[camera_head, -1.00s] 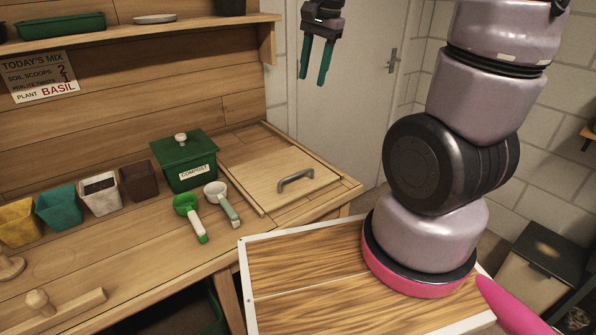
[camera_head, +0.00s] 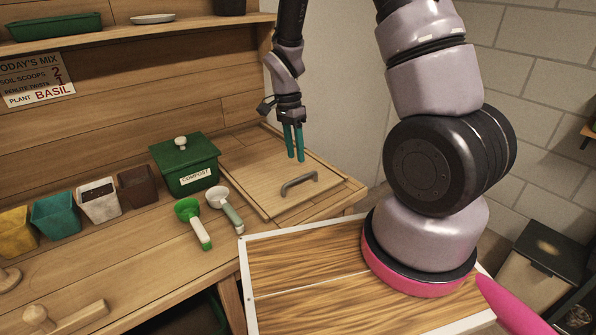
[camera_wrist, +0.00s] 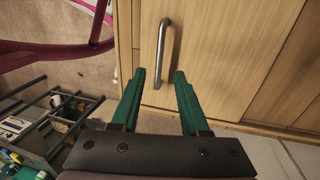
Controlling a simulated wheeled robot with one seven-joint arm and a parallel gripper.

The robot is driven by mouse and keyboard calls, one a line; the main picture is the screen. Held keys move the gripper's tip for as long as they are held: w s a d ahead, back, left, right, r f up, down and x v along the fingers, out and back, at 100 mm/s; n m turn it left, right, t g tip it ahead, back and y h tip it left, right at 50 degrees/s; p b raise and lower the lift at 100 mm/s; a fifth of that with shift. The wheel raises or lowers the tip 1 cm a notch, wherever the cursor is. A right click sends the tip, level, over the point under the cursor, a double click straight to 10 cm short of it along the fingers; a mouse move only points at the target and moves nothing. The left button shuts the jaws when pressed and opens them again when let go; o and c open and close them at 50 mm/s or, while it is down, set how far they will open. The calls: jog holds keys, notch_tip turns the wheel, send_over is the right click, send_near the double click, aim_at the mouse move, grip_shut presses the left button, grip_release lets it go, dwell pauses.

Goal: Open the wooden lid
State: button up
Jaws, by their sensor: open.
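The wooden lid (camera_head: 262,172) lies shut and flat in the bench top at its right end. A grey metal bar handle (camera_head: 299,182) is fixed near its front edge. My gripper (camera_head: 295,158) has teal fingers pointing down and is above the lid, close to the handle in the head view but apart from it. In the wrist view my gripper (camera_wrist: 159,80) is open and empty, and the handle (camera_wrist: 162,52) shows ahead, between the lines of its fingers. The lid (camera_wrist: 220,60) fills the upper right there.
A green compost box (camera_head: 186,168) with a white knob stands left of the lid. A green scoop (camera_head: 190,215) and a white scoop (camera_head: 222,200) lie in front of it. Several coloured pots line the back. A sign (camera_head: 35,80) is on the back panel.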

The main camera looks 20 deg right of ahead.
send_over(298, 188)
notch_tip(298, 188, down, 6)
jog(key=shift+f, duration=0.1)
jog(key=shift+c, duration=0.3)
grip_shut()
jog(key=shift+w, duration=0.1)
dwell(1.1)
